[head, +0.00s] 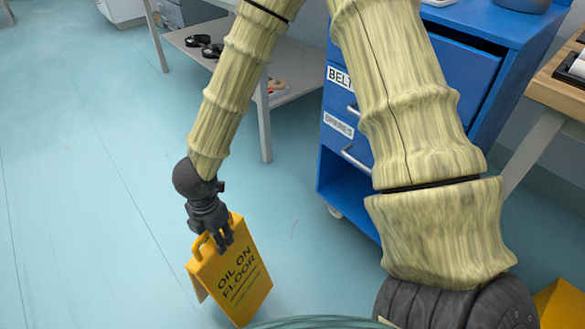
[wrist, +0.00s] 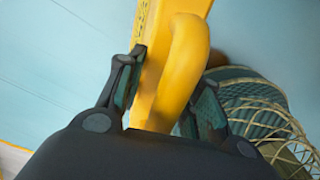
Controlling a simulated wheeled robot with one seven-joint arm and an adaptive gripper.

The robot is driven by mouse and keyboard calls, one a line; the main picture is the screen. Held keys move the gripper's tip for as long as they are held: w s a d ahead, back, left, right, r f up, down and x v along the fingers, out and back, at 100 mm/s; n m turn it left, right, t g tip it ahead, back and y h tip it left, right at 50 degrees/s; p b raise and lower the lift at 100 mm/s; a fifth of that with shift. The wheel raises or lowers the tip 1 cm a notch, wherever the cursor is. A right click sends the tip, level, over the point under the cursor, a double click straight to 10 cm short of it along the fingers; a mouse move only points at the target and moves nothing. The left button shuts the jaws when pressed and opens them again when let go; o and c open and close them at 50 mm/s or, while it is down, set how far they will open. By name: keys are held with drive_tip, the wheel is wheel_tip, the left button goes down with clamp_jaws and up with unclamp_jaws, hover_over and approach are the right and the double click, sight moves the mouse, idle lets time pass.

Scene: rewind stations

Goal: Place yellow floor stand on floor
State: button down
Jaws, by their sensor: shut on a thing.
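The yellow floor stand (head: 233,275) reads "OIL ON FLOOR" and shows in the lower middle of the head view, a little tilted, its two panels slightly apart at the bottom. In the wrist view the stand's yellow top and handle (wrist: 183,75) run up between the two fingers of my gripper (wrist: 165,95). I cannot tell whether the stand's lower edge touches the floor (head: 110,200).
A blue drawer cart (head: 335,185) with labelled drawers stands right of centre. A grey table with a lower shelf (head: 297,85) is behind it to the left. A wooden bench (head: 555,93) is at the right. Another yellow object (head: 562,305) shows at the lower right. The floor at left is clear.

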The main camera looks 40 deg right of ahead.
drive_tip(key=m, duration=0.3)
drive_tip(key=shift+s+d+f+m, duration=0.25)
drive_tip(key=shift+s+d+m, duration=0.05)
drive_tip(key=shift+s+d, duration=0.1)
drive_tip(key=shift+w+r, duration=0.1)
drive_tip(key=shift+w+d+r+p, duration=0.15)
drive_tip(key=shift+w+p, duration=0.35)
drive_tip(key=shift+p, duration=0.55)
drive_tip(key=w+p, duration=0.1)
drive_tip(key=p, duration=0.1)
drive_tip(key=w+d+p, duration=0.1)
drive_tip(key=w+p, duration=0.2)
drive_tip(key=p, duration=0.2)
drive_tip(key=shift+w+d+f, duration=0.15)
drive_tip(key=shift+d+f, duration=0.05)
drive_tip(key=shift+f, duration=0.1)
drive_tip(key=w+d+f, duration=0.3)
drive_tip(key=w+f, duration=0.2)
drive_tip(key=w, duration=0.4)
drive_tip(key=shift+w+b, duration=0.35)
drive_tip(key=shift+b, duration=0.1)
drive_tip(key=shift+d, duration=0.1)
